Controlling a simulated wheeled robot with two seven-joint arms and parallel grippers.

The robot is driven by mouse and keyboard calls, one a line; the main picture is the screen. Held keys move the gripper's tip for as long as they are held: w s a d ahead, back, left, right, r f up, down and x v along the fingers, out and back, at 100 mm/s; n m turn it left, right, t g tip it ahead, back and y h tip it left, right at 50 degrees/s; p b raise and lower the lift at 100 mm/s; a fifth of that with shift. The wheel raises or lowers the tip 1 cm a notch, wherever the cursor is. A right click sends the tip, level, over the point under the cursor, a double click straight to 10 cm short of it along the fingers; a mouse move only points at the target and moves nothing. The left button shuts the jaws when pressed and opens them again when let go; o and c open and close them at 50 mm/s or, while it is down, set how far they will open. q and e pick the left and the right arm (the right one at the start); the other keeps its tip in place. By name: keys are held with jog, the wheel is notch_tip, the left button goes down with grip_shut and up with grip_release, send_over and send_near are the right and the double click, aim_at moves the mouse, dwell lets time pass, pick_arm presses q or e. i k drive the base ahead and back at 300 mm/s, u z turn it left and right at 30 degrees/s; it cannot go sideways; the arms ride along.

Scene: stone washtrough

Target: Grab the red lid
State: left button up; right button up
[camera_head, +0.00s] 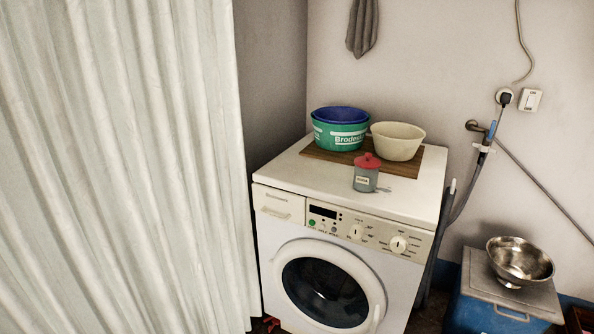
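The red lid (367,161) sits on a small grey canister (366,180) with a pale label. The canister stands upright near the front of the white washing machine's top (290,172), at the front edge of a brown mat (432,160). A small spoon-like metal thing (383,189) shows beside the canister on its right. Neither of my grippers is in view.
A green tub (340,137) with a blue basin (340,114) in it and a cream bowl (397,142) stand behind the canister. A white curtain (120,170) hangs at left. A metal bowl (520,262) rests on a blue box (490,308) at right. Hoses run beside the machine.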

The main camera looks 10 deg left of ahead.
aim_at(366, 161)
jog(key=u, duration=0.95)
jog(key=i, duration=0.5)
jog(key=z, duration=0.1)
